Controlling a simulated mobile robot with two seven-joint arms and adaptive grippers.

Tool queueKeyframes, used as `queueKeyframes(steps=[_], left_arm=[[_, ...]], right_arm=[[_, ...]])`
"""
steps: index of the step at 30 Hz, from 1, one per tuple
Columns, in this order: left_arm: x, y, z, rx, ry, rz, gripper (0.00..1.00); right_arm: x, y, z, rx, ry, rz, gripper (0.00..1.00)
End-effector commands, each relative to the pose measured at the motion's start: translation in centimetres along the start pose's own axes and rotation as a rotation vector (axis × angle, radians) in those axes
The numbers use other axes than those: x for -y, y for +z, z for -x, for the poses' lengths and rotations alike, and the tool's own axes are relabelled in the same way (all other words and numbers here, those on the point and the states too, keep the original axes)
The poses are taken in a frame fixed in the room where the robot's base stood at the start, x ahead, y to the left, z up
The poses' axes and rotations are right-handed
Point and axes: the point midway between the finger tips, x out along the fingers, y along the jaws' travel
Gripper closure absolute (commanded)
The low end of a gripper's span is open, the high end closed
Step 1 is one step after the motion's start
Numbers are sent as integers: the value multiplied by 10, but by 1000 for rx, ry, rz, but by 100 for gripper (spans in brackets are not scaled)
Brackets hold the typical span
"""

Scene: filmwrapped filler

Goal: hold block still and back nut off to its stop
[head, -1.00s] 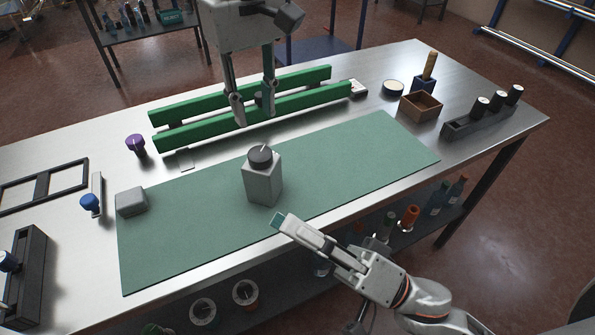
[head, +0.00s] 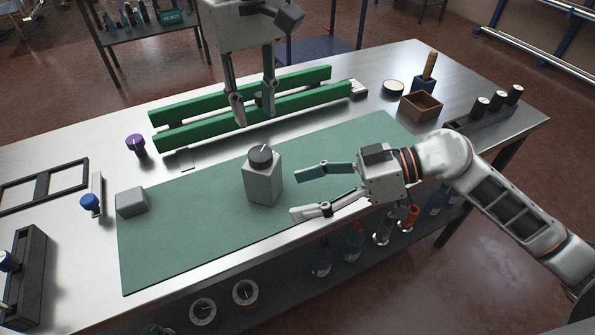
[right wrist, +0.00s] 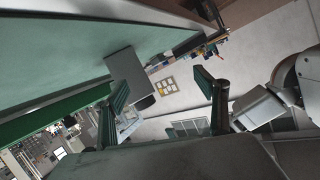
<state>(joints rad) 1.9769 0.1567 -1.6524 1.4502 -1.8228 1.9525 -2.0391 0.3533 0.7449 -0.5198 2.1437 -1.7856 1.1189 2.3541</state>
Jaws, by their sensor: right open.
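A light grey block (head: 263,185) stands upright on the green mat (head: 341,158). A dark round nut (head: 260,155) with a pale line on top sits on it. My right gripper (head: 297,193) is open and empty, to the right of the block, its fingertips pointing at it and apart from it. In the right wrist view the block (right wrist: 124,64) and dark nut (right wrist: 146,103) show near the left finger. My left gripper (head: 253,110) hangs over the green rails (head: 310,98) behind the block. Its fingers are apart. A small dark thing shows between them; I cannot tell what it is.
A small grey block (head: 131,202) lies at the mat's left end. A brown box (head: 420,107) and a dark rack (head: 470,121) are at the right. The mat's left half is mostly clear.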

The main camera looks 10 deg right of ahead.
Motion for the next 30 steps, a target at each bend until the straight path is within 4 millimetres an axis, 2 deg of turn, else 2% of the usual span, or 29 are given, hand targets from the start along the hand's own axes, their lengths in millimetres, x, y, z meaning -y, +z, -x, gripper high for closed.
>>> queueKeyframes(steps=[5,12,20,30], left_arm=[[0,0,0,0,0,0,72],[0,0,0,0,0,0,72],[0,0,0,0,0,0,72],[0,0,0,0,0,0,72]], right_arm=[[-17,0,-10,16,123,56,28],[-39,-9,-14,7,284,131,28],[-49,-16,-19,-6,342,159,28],[-64,-18,-62,-5,342,161,28]])
